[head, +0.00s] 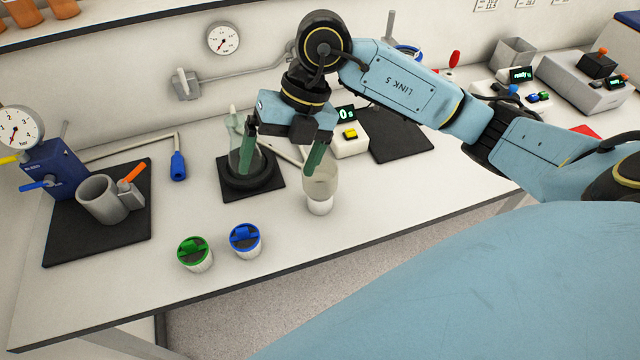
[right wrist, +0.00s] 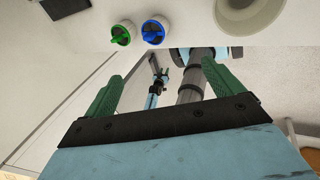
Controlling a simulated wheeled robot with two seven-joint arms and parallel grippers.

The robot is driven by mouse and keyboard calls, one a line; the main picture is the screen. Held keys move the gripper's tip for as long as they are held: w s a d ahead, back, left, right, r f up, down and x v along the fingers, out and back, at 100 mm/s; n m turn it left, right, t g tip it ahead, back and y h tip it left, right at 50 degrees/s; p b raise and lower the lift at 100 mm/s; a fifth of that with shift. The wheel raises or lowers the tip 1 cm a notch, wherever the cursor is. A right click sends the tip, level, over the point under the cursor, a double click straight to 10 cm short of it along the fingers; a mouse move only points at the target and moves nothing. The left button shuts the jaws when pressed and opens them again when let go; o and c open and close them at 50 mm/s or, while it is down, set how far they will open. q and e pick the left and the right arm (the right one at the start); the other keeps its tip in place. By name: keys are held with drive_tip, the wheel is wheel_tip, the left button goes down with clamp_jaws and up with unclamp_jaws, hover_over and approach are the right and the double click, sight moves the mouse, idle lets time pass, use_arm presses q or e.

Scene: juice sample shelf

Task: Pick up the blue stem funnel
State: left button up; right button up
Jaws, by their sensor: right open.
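Two short white ribbed cup-like pieces stand near the front edge of the bench. The one with a blue rim and blue top piece (head: 245,241) is the only one with blue on it, so I take it for the blue stem funnel; its stem cannot be made out. It also shows at the top of the right wrist view (right wrist: 154,31). My right gripper (head: 277,165) is open and empty, pointing down above the bench, behind and to the right of the blue piece and apart from it. Its green fingers show in the right wrist view (right wrist: 160,75). My left gripper is not in the head view.
The green-topped piece (head: 195,254) stands left of the blue one. A beige cup on a white base (head: 320,187) stands close by the right finger. A glass flask (head: 239,150) stands behind the left finger. A grey cup (head: 100,200) stands on a black mat at left.

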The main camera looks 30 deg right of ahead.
drive_tip(key=w+d+r+m+h, duration=0.1)
drive_tip(key=w+d+m+h, duration=0.1)
drive_tip(key=d+h, duration=0.5)
drive_tip(key=y, duration=0.2)
approach(320, 175)
drive_tip(key=s+f, duration=0.1)
drive_tip(key=s, duration=0.1)
drive_tip(key=shift+s+a+f, duration=0.35)
drive_tip(key=shift+s+f, duration=0.05)
drive_tip(key=shift+w+a+f, duration=0.15)
drive_tip(key=shift+f, duration=1.2)
drive_tip(key=shift+w+a+f, duration=0.1)
drive_tip(key=shift+a+f, duration=0.05)
drive_tip(key=shift+f, duration=1.25)
drive_tip(key=shift+c, duration=0.4)
drive_tip(key=c, duration=1)
drive_tip(key=shift+r, duration=0.15)
